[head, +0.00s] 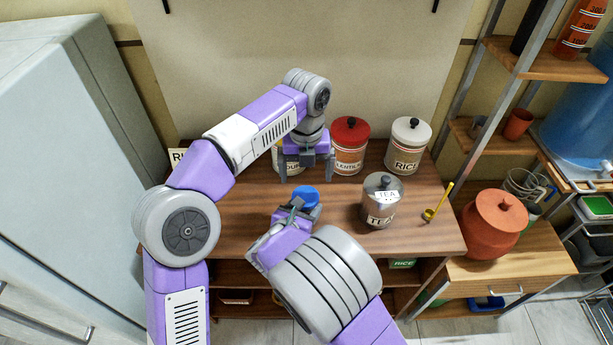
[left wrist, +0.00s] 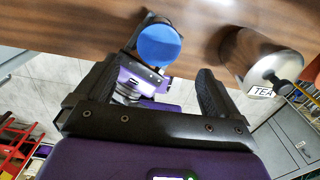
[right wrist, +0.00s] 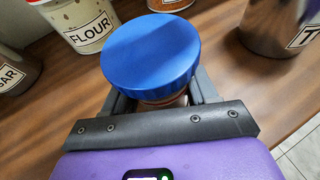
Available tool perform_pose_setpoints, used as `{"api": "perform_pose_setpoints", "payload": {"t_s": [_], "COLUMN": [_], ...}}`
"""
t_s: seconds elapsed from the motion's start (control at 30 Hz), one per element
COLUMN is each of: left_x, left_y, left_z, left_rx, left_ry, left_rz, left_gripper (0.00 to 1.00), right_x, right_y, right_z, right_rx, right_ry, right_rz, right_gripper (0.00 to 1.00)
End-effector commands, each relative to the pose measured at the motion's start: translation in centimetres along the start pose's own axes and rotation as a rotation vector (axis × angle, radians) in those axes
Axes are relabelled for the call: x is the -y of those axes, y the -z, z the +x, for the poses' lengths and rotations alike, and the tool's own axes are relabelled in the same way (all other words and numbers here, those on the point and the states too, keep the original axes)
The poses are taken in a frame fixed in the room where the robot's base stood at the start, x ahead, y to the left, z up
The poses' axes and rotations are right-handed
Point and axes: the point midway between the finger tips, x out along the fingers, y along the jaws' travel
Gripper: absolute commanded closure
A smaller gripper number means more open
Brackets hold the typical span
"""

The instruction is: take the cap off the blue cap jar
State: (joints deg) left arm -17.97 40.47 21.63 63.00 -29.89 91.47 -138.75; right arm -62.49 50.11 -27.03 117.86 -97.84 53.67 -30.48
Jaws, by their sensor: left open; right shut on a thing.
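The blue cap jar stands on the wooden counter, its blue cap (head: 305,196) on top. The cap fills the middle of the right wrist view (right wrist: 150,55) and shows at the top of the left wrist view (left wrist: 159,45). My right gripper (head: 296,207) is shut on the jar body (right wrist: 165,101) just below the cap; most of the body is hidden. My left gripper (head: 307,178) is open and empty, pointing down behind the cap and apart from it. In the left wrist view its fingers (left wrist: 155,88) stand wide apart with the cap beyond them.
A steel TEA canister (head: 381,205) stands right of the jar. The red-lidded LENTIL canister (head: 350,150), white RICE canister (head: 408,148) and FLOUR canister (right wrist: 86,25) stand at the back. A yellow spoon (head: 437,203) is at the right.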

Motion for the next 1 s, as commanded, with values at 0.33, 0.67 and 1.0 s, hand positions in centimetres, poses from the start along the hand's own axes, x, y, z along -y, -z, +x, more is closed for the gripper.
{"api": "perform_pose_setpoints", "payload": {"t_s": [0.33,0.67,1.0], "left_x": [-0.2,-0.1,-0.1], "left_y": [0.0,0.0,0.0], "left_z": [2.7,6.9,7.5], "left_rx": [-0.003,-0.001,0.001], "left_ry": [-0.002,-0.001,0.001], "left_rz": [0.043,0.042,0.041], "left_gripper": [0.04,0.04,0.04], "right_x": [0.0,0.0,0.0], "right_y": [0.0,0.0,0.0], "right_z": [0.0,0.0,0.0], "right_rx": [0.001,0.001,0.001], "right_ry": [0.000,0.000,0.000], "right_rz": [0.000,0.000,0.000], "right_gripper": [1.00,1.00,1.00]}}
